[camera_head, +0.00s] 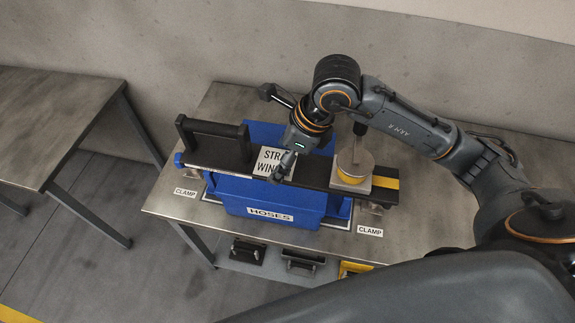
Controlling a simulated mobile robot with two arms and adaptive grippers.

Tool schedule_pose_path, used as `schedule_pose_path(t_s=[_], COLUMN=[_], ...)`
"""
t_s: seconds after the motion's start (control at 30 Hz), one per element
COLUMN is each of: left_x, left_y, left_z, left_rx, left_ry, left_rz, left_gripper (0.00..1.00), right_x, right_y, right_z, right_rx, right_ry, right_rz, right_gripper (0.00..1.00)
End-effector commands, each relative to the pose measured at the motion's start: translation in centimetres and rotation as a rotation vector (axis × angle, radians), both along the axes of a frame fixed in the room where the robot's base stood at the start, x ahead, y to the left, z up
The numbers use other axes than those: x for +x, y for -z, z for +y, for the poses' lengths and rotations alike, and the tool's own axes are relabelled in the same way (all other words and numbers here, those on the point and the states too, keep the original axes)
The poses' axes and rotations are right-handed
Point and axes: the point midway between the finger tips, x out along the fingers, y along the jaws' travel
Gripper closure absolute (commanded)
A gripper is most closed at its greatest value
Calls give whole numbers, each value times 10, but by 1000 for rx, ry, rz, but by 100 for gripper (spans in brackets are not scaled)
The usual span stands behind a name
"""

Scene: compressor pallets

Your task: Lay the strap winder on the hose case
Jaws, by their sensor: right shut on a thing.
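The strap winder (224,158) is a long dark bar with a raised black handle at its left end. A label is on its middle, and a yellow-banded drum (354,168) and a yellow stripe are towards its right end. It lies level across the top of the blue hose case (240,197), marked HOSES, and sticks out past it on both sides. I cannot tell whether it touches the case or hangs just above. My right gripper (284,168) is shut on the winder near its label and partly hides it. My left gripper is out of view.
The case stands on a metal table (420,205) with CLAMP labels at its front left and right. Another table (60,105) stands at the left, with a floor gap between. A wall is behind.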

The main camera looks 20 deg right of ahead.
Motion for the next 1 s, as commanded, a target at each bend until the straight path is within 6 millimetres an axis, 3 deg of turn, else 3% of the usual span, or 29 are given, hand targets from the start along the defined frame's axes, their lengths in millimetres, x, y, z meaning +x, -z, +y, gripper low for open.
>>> schedule_pose_path(t_s=[0.1, 0.2, 0.4, 0.67, 1.0], left_x=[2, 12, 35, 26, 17], left_y=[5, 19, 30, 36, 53], left_z=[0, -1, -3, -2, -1], left_rx=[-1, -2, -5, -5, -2], left_ry=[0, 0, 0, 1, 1], left_rz=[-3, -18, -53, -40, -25], left_gripper=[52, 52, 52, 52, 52], right_x=[27, 41, 61, 70, 75], right_y=[11, 33, 55, 63, 99], right_z=[0, -1, -2, -2, -2], right_rx=[4, 4, 3, 2, 3], right_ry=[4, 2, 1, 0, -1], right_rz=[-3, -2, -5, -5, -6], right_gripper=[85, 85, 85, 85, 85])
